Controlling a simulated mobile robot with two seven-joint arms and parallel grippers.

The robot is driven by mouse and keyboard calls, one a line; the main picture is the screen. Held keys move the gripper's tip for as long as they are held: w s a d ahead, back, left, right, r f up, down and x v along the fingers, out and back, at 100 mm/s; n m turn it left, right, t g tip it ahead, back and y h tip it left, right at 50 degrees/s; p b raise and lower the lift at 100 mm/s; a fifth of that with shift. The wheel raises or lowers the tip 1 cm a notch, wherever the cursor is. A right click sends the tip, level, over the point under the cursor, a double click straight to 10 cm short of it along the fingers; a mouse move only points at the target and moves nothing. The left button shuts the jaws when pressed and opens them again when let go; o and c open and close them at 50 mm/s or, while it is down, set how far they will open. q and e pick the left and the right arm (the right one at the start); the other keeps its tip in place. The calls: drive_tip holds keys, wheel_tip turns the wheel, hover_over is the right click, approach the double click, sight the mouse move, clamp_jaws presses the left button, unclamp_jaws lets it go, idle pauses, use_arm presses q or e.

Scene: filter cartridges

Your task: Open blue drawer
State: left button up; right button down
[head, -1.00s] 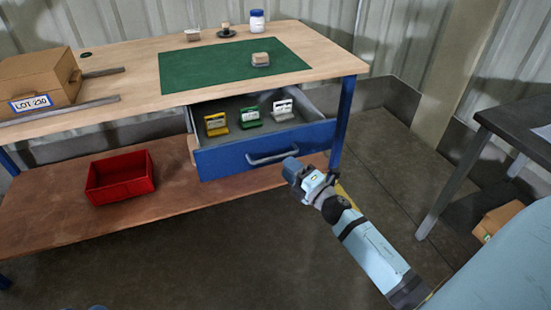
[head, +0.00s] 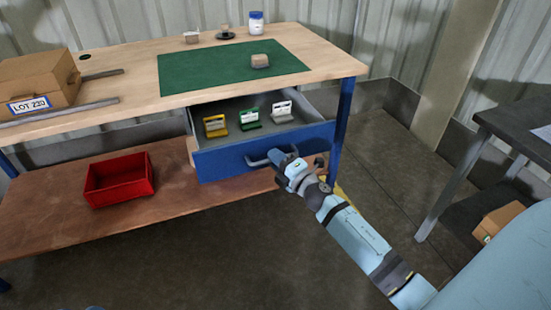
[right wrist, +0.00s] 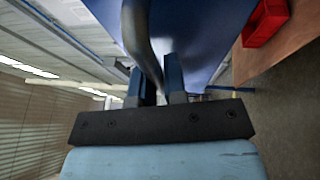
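The blue drawer (head: 225,161) under the workbench stands pulled out, with its grey inside showing. Yellow (head: 215,125), green (head: 249,118) and white (head: 282,111) cartridges stand in it. A grey bar handle (head: 258,161) is on its front; it also shows in the right wrist view (right wrist: 136,30). My right gripper (head: 283,157) is at the right part of this handle. In the right wrist view its two fingers (right wrist: 160,84) are close together, one on each side of the bar, and look shut on it. My left gripper is out of view.
The workbench (head: 130,70) carries a green mat (head: 200,72), a cardboard box (head: 40,80) and small items. A red bin (head: 120,190) sits on the lower shelf (head: 60,230). A dark table (head: 515,125) stands at the right. The floor before the drawer is clear.

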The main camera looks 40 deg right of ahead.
drive_tip(key=s, duration=0.2)
drive_tip(key=s+a+p, duration=0.1)
drive_tip(key=s, duration=0.2)
drive_tip(key=shift+s+a, duration=0.15)
drive_tip(key=c, duration=1.2)
unclamp_jaws()
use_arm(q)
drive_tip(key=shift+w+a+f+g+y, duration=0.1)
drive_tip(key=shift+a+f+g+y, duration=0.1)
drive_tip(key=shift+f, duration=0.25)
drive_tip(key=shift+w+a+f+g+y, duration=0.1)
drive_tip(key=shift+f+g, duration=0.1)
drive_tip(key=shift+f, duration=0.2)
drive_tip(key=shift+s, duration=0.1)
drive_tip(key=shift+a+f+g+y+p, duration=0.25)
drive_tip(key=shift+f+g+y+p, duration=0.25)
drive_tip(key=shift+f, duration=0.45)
use_arm(e)
drive_tip(key=v, duration=1.4)
